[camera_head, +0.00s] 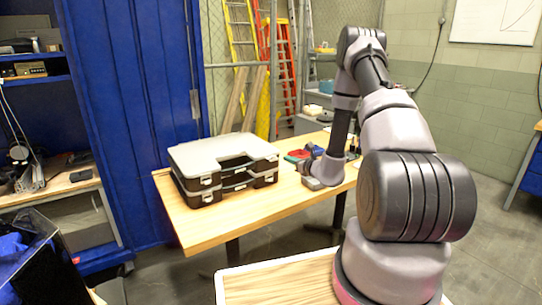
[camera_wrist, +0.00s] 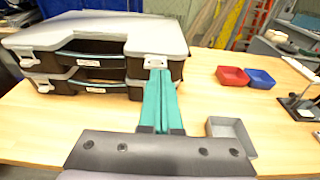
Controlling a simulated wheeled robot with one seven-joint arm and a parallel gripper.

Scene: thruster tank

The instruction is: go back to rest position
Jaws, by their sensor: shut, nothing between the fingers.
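My arm (camera_head: 395,120) reaches forward over the wooden table (camera_head: 215,222), with its wrist low over the table's right part. My gripper (camera_wrist: 160,75) shows in the wrist view as two teal fingers side by side, shut and empty. The fingers point toward the stacked grey-lidded cases (camera_head: 222,160), which also fill the upper left of the wrist view (camera_wrist: 85,70). The fingertips overlap the front case's right corner in that view; I cannot tell whether they touch it. In the head view the fingers are too small to make out.
A small grey bin (camera_wrist: 232,135) lies right of my fingers. A red bin (camera_wrist: 232,76) and a blue bin (camera_wrist: 260,79) stand farther back. A dark stand (camera_wrist: 300,105) is at the far right. The table's front left is clear. Ladders (camera_head: 283,60) lean behind.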

